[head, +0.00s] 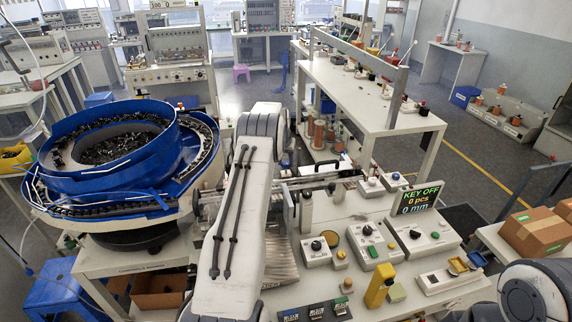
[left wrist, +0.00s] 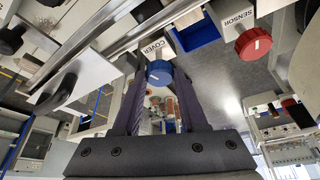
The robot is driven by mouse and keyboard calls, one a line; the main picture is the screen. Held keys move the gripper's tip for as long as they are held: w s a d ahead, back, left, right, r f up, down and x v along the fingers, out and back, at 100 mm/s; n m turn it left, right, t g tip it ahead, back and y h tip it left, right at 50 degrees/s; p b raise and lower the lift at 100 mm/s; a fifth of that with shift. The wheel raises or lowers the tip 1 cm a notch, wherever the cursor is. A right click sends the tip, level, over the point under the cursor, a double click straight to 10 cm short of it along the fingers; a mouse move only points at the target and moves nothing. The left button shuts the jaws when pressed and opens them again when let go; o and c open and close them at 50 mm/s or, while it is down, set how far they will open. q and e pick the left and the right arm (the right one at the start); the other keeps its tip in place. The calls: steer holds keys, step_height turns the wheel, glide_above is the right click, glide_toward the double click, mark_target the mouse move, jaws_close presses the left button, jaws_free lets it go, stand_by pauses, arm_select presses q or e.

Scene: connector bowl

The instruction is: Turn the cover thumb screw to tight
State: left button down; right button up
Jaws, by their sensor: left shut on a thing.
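The cover thumb screw (left wrist: 158,68) is a blue round knob with a short pale mark on its face, under a white label reading COVER (left wrist: 153,49). My left gripper (left wrist: 160,80) has its two dark fingers on either side of this knob and is shut on it. In the head view my left arm hides the knob and most of the gripper. A red knob (left wrist: 253,42) with a white mark, by a label reading SENSOR, is to the right in the left wrist view. My right gripper is not in view.
A blue bowl feeder (head: 120,150) full of small dark parts stands at the left. A display (head: 417,199) reads KEY OFF, 0 pcs, 0 mm. Control boxes (head: 372,243) and a yellow block (head: 379,285) occupy the bench. A black knob (left wrist: 52,94) is left of the gripper.

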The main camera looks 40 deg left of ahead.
arm_select(q)
steer(key=shift+a+f+m+h+b, duration=0.1)
steer(key=shift+m+h+b, duration=0.4)
steer(key=shift+m, duration=0.5)
steer(key=shift+m+t+b, duration=0.3)
steer(key=shift+m+b, duration=0.15)
steer(key=shift+m, duration=0.35)
steer(key=shift+c, duration=2.2)
jaws_free()
steer(key=b+v, duration=0.3)
steer(key=v, duration=0.7)
steer(key=shift+a+r+b, duration=0.3)
steer(key=shift+r, duration=0.05)
